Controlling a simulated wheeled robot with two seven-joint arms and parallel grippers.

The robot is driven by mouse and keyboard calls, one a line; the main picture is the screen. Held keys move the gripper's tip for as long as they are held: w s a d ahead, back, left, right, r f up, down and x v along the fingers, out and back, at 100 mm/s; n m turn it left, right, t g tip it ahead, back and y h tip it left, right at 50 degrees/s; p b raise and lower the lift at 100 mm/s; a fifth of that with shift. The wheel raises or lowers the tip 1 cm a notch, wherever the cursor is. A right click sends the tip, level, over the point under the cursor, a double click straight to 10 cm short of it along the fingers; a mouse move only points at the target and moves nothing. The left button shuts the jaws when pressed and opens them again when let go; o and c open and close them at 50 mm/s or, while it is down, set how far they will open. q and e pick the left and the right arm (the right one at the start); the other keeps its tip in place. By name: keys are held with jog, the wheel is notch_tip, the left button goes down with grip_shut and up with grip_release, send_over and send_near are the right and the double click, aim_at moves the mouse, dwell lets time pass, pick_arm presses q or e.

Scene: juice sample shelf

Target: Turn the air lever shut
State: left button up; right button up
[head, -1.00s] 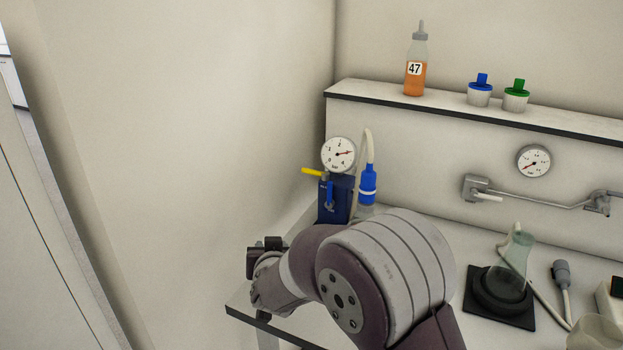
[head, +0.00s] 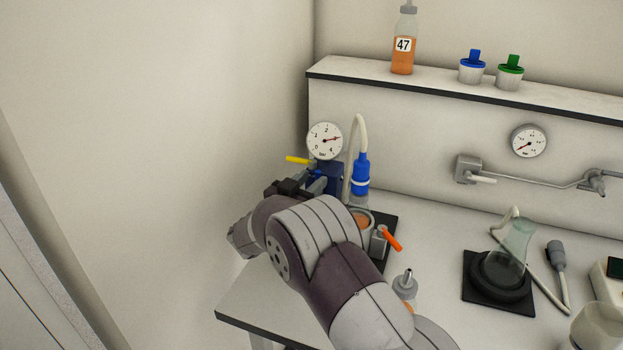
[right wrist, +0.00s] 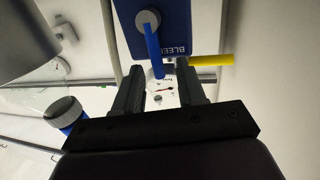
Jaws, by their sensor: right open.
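A yellow lever (head: 297,160) sticks out left below the round gauge (head: 325,141) on a dark blue block (head: 328,174). It also shows in the right wrist view (right wrist: 212,60), pointing right from beside the right-hand fingertip. A blue lever (right wrist: 153,45) sits on the block's face, by lettering that reads "BLEE". No lever is visibly marked as air. My right gripper (right wrist: 160,72) is open in front of the block, with the blue lever's tip appearing between its fingers; contact cannot be told. In the head view my right gripper (head: 304,188) is partly hidden by my arm. My left gripper is out of view.
A blue hose fitting (head: 360,172) is just right of the block. An orange-handled valve (head: 391,239) and small bottle (head: 405,283) stand by my forearm. A glass flask (head: 516,240) is further right. The shelf holds bottle 47 (head: 403,58). A wall is close on the left.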

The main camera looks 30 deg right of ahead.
jog(key=shift+d+r, duration=0.15)
jog(key=shift+d, duration=0.35)
jog(key=shift+w, duration=0.1)
grip_shut()
